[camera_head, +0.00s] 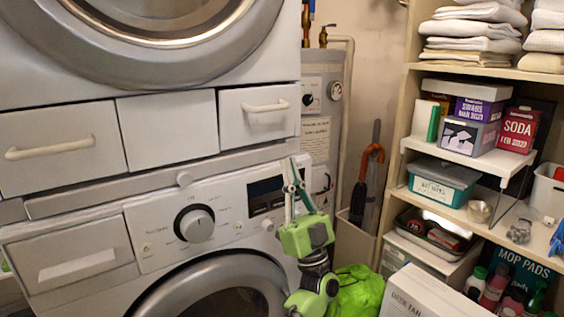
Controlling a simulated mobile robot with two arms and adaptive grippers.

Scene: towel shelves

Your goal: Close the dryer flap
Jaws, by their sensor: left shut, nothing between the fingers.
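The upper white machine (45,85) stacked on the washer looks like the dryer. Below its round door are a wide left panel with a handle (60,150), a plain middle panel (168,125) and a small right panel with a handle (258,112). Which one is the flap is not clear. All three look about flush with the front. My left gripper (291,172) is green, points up and is shut with nothing in it. It shows in front of the lower machine's right edge, below the small right panel and apart from it. My right gripper is not in view.
The lower washer (85,215) has a knob (195,223) and a round door (220,285). A grey boiler (322,130) stands behind on the right. Shelves (480,72) with towels and boxes fill the right side. A bright green bag (358,292) lies beside my arm.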

